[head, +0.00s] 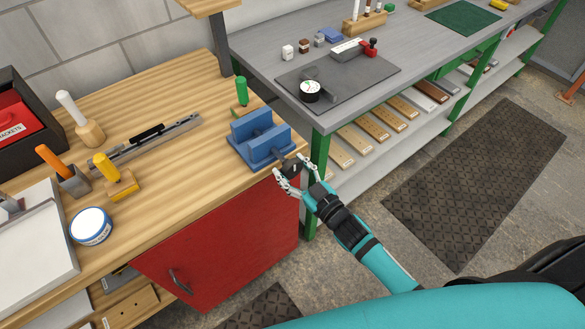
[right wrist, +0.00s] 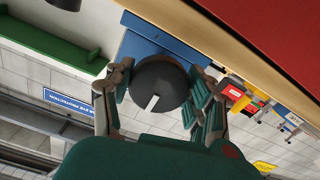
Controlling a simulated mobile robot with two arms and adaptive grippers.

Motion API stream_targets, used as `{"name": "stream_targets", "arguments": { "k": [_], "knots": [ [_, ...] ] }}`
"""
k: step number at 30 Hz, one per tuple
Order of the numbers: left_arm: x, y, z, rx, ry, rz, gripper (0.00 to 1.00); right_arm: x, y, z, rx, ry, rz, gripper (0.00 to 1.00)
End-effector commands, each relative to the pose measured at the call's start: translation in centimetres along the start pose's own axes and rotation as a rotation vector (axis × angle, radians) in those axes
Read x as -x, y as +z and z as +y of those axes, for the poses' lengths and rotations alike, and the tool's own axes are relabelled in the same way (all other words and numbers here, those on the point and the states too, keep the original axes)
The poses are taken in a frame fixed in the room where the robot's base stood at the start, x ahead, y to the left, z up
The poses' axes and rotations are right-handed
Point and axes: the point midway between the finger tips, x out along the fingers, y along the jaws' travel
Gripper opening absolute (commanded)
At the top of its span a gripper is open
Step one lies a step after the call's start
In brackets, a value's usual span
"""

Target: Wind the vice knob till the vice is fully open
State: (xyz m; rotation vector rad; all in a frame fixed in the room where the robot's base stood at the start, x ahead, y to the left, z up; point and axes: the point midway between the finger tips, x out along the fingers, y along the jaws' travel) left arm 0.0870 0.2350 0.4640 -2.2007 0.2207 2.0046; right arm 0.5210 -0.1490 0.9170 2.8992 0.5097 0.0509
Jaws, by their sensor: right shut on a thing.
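The blue vice (head: 260,139) sits at the right front corner of the wooden bench, with a gap showing between its jaws. Its dark knob (head: 290,167) is at the front end, mostly hidden by my right gripper (head: 291,176). In the right wrist view the knob (right wrist: 160,84) is a dark round disc with a pale mark on its face. The fingers of my right gripper (right wrist: 164,95) are closed on both sides of it. Part of the blue vice (right wrist: 150,45) shows behind the knob. My left gripper is not in view.
A red cabinet door (head: 225,255) is below. A grey bench (head: 270,55) with a green leg stands beyond.

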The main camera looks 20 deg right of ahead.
Motion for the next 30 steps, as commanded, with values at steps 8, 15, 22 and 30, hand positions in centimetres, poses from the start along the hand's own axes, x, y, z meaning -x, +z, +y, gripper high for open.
{"name": "stream_targets", "arguments": {
  "k": [8,15,22,30],
  "knots": [
    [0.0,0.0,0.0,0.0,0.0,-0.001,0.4,0.0,0.0,0.0,0.004,0.0,0.0,0.76],
    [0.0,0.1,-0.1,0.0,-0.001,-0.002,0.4,0.0,0.0,0.0,0.002,0.0,0.0,0.8],
    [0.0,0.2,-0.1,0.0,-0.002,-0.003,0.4,1.7,0.1,-0.1,0.0,-0.001,-0.002,0.8],
    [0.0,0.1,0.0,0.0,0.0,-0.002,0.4,7.4,0.2,-0.1,0.0,-0.001,-0.005,0.8]
  ]
}}
